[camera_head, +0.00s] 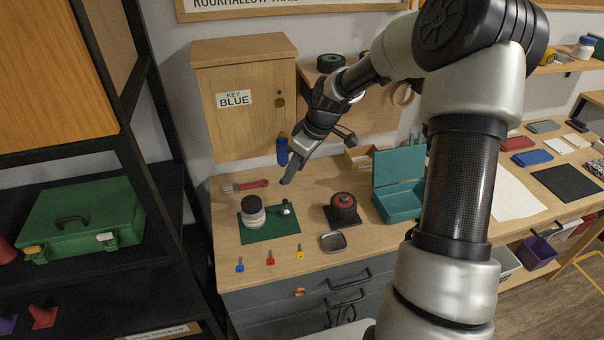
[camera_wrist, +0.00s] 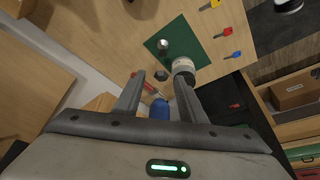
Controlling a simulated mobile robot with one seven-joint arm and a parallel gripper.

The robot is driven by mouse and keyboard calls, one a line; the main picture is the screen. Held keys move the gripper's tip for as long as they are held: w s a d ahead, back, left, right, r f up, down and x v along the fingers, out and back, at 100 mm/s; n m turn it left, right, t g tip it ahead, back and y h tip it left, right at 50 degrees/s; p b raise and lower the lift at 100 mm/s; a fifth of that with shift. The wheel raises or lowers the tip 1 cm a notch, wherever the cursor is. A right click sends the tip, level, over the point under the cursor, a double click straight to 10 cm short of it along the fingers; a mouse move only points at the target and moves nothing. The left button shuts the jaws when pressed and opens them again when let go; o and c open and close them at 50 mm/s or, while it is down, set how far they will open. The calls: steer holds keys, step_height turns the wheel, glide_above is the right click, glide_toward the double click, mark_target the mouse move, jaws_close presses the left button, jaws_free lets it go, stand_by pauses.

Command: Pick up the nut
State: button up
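A small dark six-sided piece, which looks like the nut (camera_wrist: 161,75), shows in the wrist view just off the green mat's edge (camera_wrist: 196,53). It appears between my open fingertips (camera_wrist: 158,78), with its distance from them unclear. I cannot make it out surely in the head view. There, my gripper (camera_head: 287,181) points down above the table behind the green mat (camera_head: 270,234). A small shiny piece (camera_head: 287,208) stands on the mat near a white jar with a dark lid (camera_head: 253,211). Nothing is visibly held.
A blue cylinder (camera_head: 282,152) is close beside my gripper, near the wooden cabinet (camera_head: 240,110). A red-handled brush (camera_head: 246,186) lies behind the mat. A dark round part with red (camera_head: 343,208) and an open teal box (camera_head: 401,205) stand right. Several coloured keys (camera_head: 270,258) lie in front.

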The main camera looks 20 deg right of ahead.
steer(key=d+r+m+g+h+b, duration=0.1)
steer(key=d+r+m+h, duration=0.15)
steer(key=d, duration=0.45)
step_height(320, 180, up, 4)
steer(key=f+m+g+b, duration=0.1)
steer(key=m+g, duration=0.1)
steer(key=m, duration=0.2)
glide_above(345, 198)
steer(key=shift+h, duration=0.25)
step_height(345, 198, down, 16)
steer(key=shift+r+p, duration=0.1)
steer(key=shift+p, duration=0.4)
jaws_close()
